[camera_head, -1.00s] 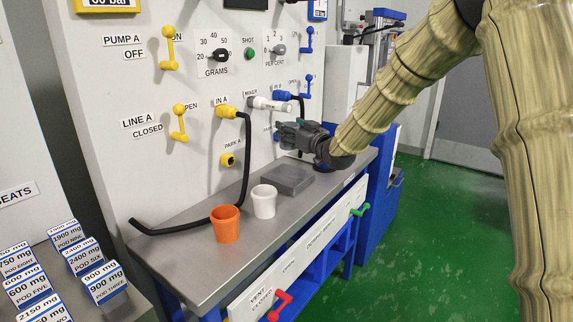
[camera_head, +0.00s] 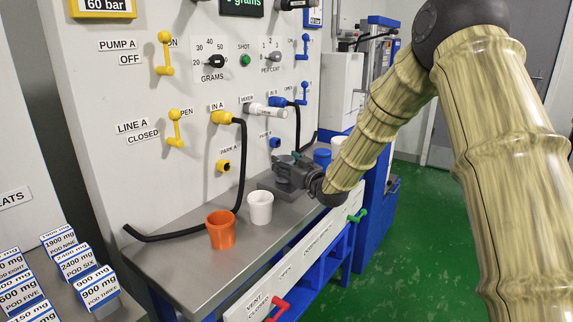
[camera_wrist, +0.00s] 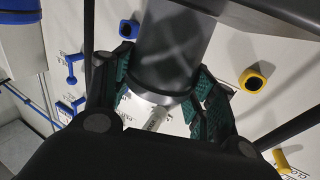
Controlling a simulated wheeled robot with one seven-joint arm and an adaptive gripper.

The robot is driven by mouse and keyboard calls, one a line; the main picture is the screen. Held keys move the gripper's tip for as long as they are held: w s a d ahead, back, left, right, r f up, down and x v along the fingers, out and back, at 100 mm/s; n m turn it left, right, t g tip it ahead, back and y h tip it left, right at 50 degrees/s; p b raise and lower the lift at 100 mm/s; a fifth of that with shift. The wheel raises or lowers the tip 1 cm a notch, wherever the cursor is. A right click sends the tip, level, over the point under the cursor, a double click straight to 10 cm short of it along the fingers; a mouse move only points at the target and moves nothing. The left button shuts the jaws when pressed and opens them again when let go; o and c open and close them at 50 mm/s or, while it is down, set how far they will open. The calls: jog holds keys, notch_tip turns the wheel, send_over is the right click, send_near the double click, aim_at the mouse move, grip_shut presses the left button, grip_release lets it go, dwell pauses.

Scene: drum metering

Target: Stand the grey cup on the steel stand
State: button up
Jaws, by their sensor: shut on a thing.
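My gripper (camera_head: 283,170) is over the far part of the steel bench in the head view, right above the steel stand (camera_head: 288,193), a low grey block that it partly covers. In the wrist view my gripper (camera_wrist: 163,88) has its teal-padded fingers on both sides of the grey cup (camera_wrist: 173,45), a dark grey cylinder, and is shut on it. In the head view the cup is hard to tell from the dark fingers. I cannot tell whether the cup's base touches the stand.
An orange cup (camera_head: 221,230) and a white cup (camera_head: 260,207) stand on the bench (camera_head: 185,262), nearer than the stand. A blue container (camera_head: 322,157) is behind the gripper. A black hose (camera_head: 241,165) hangs from the panel onto the bench. Labelled pods (camera_head: 98,287) sit at lower left.

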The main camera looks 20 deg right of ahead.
jog(key=shift+f, duration=0.15)
jog(key=o, duration=1)
jog(key=shift+s, duration=0.15)
jog(key=v, duration=1.1)
jog(key=shift+s+p, duration=0.3)
jog(key=shift+s, duration=0.05)
jog(key=shift+d, duration=0.15)
